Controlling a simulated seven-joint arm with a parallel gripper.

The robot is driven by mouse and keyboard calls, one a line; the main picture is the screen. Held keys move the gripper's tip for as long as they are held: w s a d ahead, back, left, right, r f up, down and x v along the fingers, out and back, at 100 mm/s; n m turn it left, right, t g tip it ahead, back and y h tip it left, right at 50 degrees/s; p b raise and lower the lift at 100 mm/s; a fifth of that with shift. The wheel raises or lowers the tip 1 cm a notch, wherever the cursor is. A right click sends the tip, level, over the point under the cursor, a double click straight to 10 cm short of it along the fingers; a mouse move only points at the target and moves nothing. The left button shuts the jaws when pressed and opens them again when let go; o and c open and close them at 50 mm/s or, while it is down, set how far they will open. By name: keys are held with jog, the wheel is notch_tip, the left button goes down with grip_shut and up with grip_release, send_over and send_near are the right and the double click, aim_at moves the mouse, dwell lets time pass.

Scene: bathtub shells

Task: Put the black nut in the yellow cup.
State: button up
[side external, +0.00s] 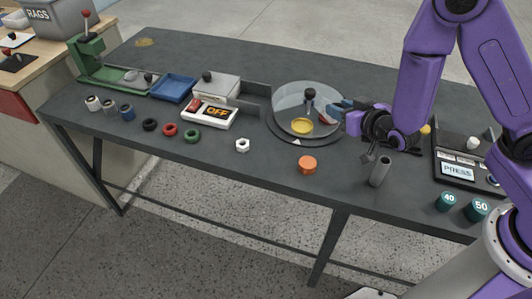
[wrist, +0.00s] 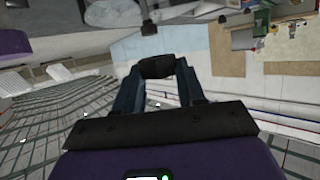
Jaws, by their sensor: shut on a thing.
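My gripper (side external: 352,114) is tilted low at the right edge of the round turntable. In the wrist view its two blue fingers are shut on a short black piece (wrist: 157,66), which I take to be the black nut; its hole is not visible. In the side view I cannot make out the held piece. The yellow cup (side external: 302,127) sits upright on the near part of the turntable (side external: 283,104), to the left of my gripper and apart from it.
A black knob (side external: 310,95) stands on the turntable. A red piece (side external: 325,117) lies close to my gripper. A white nut (side external: 243,145), an orange cylinder (side external: 308,165) and a grey tube (side external: 380,170) stand along the front. Black, red and green rings (side external: 170,129) lie left.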

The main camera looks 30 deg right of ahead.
jog(key=s+a+f, duration=0.1)
jog(key=s+a, duration=0.4)
jog(key=a, duration=0.5)
jog(key=shift+s+a+f, duration=0.25)
jog(key=shift+f, duration=0.1)
jog(key=shift+w, duration=0.1)
send_over(268, 157)
jog(key=s, duration=0.2)
jog(key=f, duration=0.7)
jog(key=shift+w+d+f, duration=0.1)
jog(key=shift+d+f, duration=0.3)
jog(key=shift+w+a+f, duration=0.2)
jog(key=shift+w+f, duration=0.15)
jog(key=shift+f, duration=0.1)
jog(key=shift+w+a+f, duration=0.15)
jog(key=shift+w+f, duration=0.2)
jog(key=shift+f, duration=0.1)
jog(key=shift+w+a+f, duration=0.1)
jog(key=shift+w+f, duration=0.05)
jog(key=shift+f, duration=1.35)
jog(key=shift+f, duration=0.2)
